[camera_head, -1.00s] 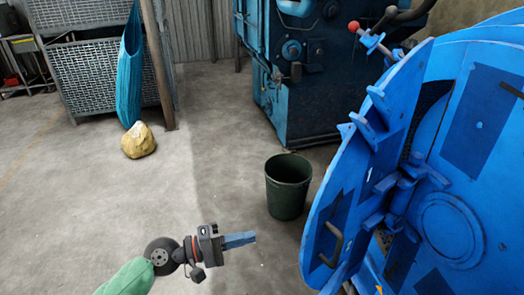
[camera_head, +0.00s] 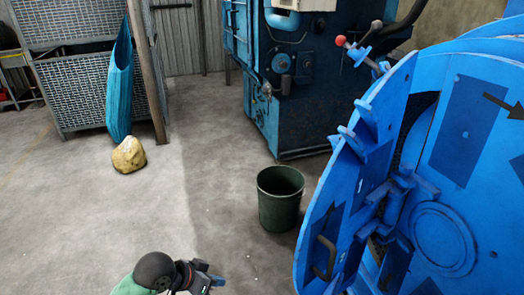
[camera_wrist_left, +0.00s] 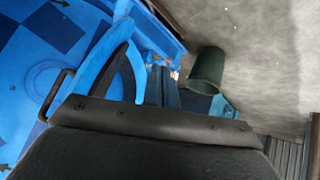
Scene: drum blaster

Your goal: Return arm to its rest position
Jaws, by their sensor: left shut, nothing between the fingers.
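My left gripper (camera_head: 212,280) is low in the head view, near the bottom edge, with its arm coming in from below left. It is shut and holds nothing. Part of it is cut off by the picture edge. In the left wrist view the dark gripper body fills the lower part, and its fingertips are hard to make out. The gripper is apart from the blue drum blaster door (camera_head: 345,190), which stands open at the right. The door also shows in the left wrist view (camera_wrist_left: 60,50). My right gripper is not in view.
A dark green bin (camera_head: 279,205) stands on the floor between my left gripper and the door; it also shows in the left wrist view (camera_wrist_left: 205,75). A blue machine (camera_head: 300,100) stands behind.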

